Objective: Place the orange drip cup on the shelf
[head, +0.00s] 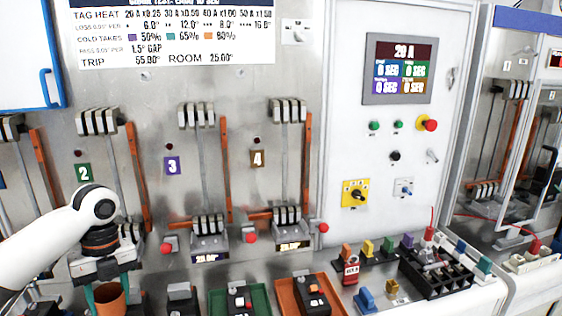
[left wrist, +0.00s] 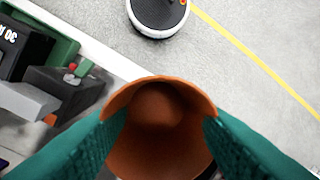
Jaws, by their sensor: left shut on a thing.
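The orange drip cup (head: 110,299) is at the lower left of the head view, between the fingers of my left gripper (head: 108,290). In the left wrist view the cup (left wrist: 160,140) shows its round rim and hollow inside, with a green finger of my left gripper (left wrist: 160,130) pressed on each side. The gripper is shut on the cup. The cup's lower part is cut off by the bottom edge of the head view. I cannot pick out the shelf with certainty. My right gripper is not in view.
A green tray (head: 213,302) and an orange tray (head: 281,292) hold dark breakers along the counter. A black terminal block (head: 437,277) and coloured blocks stand at the right. Red knobs (head: 251,238) and levers stick out from the panel. Grey floor (left wrist: 240,70) lies beyond the counter edge.

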